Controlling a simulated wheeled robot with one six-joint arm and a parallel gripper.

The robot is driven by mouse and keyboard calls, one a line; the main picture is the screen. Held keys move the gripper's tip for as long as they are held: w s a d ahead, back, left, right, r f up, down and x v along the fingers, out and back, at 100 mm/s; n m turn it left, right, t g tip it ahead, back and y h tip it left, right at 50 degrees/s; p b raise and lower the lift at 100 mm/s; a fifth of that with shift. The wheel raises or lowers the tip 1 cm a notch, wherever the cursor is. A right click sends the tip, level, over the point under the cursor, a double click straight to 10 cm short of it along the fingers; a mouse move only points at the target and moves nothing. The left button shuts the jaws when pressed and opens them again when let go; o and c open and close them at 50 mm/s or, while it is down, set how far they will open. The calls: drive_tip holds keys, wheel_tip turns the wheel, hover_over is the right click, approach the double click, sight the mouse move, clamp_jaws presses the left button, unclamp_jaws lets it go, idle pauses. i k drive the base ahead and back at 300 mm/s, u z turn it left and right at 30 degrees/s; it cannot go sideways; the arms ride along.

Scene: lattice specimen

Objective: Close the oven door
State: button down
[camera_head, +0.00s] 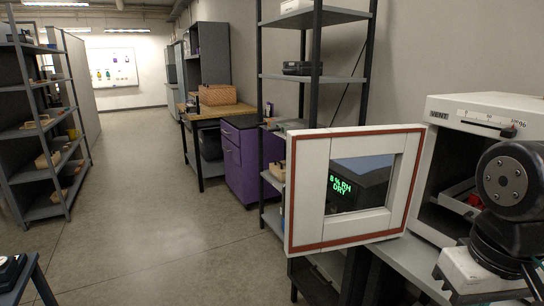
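The oven (485,112) is a white box with a "VENT" label and a slider on its upper front, at the right edge. Its door (308,190) is white with a reddish-brown seal and a window, and stands wide open, swung out to the left. Green text reading "8% RH DRY" shows in the window. Inside the dark chamber is a light tray (458,196) with something red on it. Dark links of my arm cover the oven's right part. I cannot make out my gripper's fingers.
Below the oven is a grey bench top (405,262). Behind the door stand a tall grey shelf rack (314,78) and a purple cabinet (240,165). Another shelf rack (40,130) stands at left. The floor between is clear. A table corner (22,280) shows at lower left.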

sight(307, 231)
drive_tip(key=u, duration=0.9)
drive_tip(key=i, duration=4.7)
drive_tip(key=z, duration=4.9)
drive_tip(key=i, duration=0.5)
drive_tip(key=z, duration=0.1)
